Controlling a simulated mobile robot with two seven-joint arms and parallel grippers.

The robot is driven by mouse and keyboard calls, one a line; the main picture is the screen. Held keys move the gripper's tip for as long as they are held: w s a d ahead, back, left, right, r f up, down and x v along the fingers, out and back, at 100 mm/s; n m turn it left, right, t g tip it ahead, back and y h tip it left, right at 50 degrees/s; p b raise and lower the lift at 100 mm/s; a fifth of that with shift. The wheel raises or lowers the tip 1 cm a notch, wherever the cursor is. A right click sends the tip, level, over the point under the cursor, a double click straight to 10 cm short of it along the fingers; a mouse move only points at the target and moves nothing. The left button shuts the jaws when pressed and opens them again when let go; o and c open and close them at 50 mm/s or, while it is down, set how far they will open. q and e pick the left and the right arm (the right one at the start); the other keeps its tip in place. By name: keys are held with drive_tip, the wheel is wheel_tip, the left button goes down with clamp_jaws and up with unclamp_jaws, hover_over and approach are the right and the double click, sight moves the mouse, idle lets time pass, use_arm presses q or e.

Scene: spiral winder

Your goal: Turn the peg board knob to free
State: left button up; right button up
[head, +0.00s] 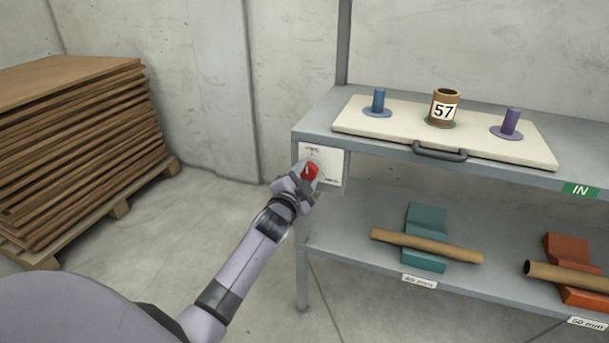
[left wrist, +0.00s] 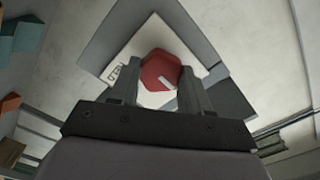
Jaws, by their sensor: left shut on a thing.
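The red knob (head: 311,171) sits on a white label plate (head: 333,163) at the left front corner of the shelf rack. My left gripper (head: 303,176) is shut on the knob. In the left wrist view the red knob (left wrist: 160,72) is between the two fingers, with a white mark on its face. Lettering on the plate (left wrist: 122,62) is partly visible there but hard to read. The peg board (head: 375,134) lies on the top shelf with a blue peg (head: 379,100), a purple peg (head: 511,121) and a brown tube marked 57 (head: 445,105). My right gripper is not in view.
The board has a dark handle (head: 440,152) at its front. On the lower shelf, cardboard tubes rest on a teal holder (head: 427,225) and an orange holder (head: 570,257). A stack of brown sheets (head: 80,140) stands on a pallet at left. Floor between is clear.

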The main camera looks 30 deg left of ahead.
use_arm(q)
drive_tip(key=shift+n, duration=0.3)
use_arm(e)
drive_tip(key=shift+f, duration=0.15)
use_arm(q)
drive_tip(key=o, duration=1.1)
drive_tip(key=shift+c, duration=0.2)
drive_tip(key=shift+s, duration=0.1)
drive_tip(key=shift+s+d+p, duration=0.2)
drive_tip(key=shift+s+p, duration=0.1)
drive_tip(key=shift+s, duration=0.25)
drive_tip(key=shift+p+v, duration=0.6)
drive_tip(key=shift+v, duration=2.4)
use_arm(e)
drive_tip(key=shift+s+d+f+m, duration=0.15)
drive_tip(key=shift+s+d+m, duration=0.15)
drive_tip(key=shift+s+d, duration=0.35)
use_arm(q)
drive_tip(key=shift+d+f, duration=0.1)
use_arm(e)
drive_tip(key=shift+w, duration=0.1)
